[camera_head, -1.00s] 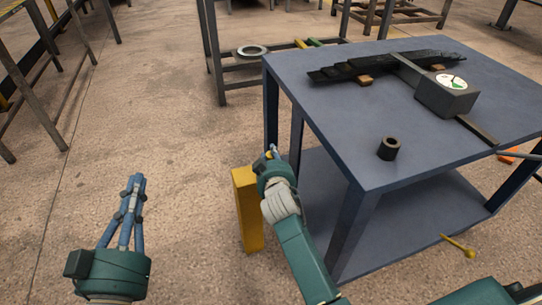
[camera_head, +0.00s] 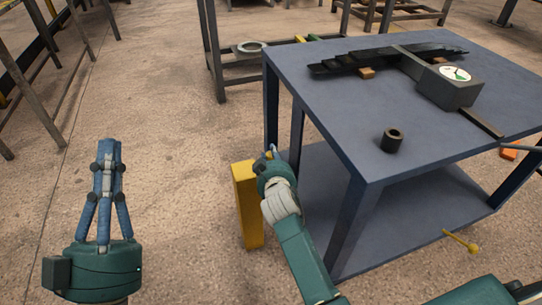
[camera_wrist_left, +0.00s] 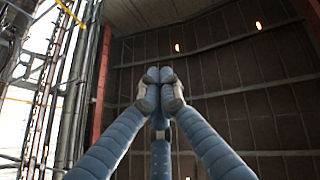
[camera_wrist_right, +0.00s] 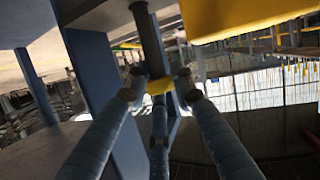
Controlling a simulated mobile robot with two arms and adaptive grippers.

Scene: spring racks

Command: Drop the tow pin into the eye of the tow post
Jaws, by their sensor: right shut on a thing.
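A squat yellow post (camera_head: 247,208) stands on the floor beside the blue table; I take it for the tow post, but its eye is not visible. My right gripper (camera_head: 270,153) is at the post's top, beside the table's near left leg. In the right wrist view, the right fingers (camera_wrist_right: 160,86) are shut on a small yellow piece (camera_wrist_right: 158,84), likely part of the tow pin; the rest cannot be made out. A yellow surface (camera_wrist_right: 250,14), likely the post, lies close above right there. My left gripper (camera_head: 108,150) points up, shut and empty, at the left.
The blue table (camera_head: 330,125) carries a hollow black cylinder (camera_head: 392,141), a dark stacked spring (camera_head: 385,61) and a black block with a dial (camera_head: 450,88). A yellow pin-like rod (camera_head: 460,241) sticks out low by the table.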

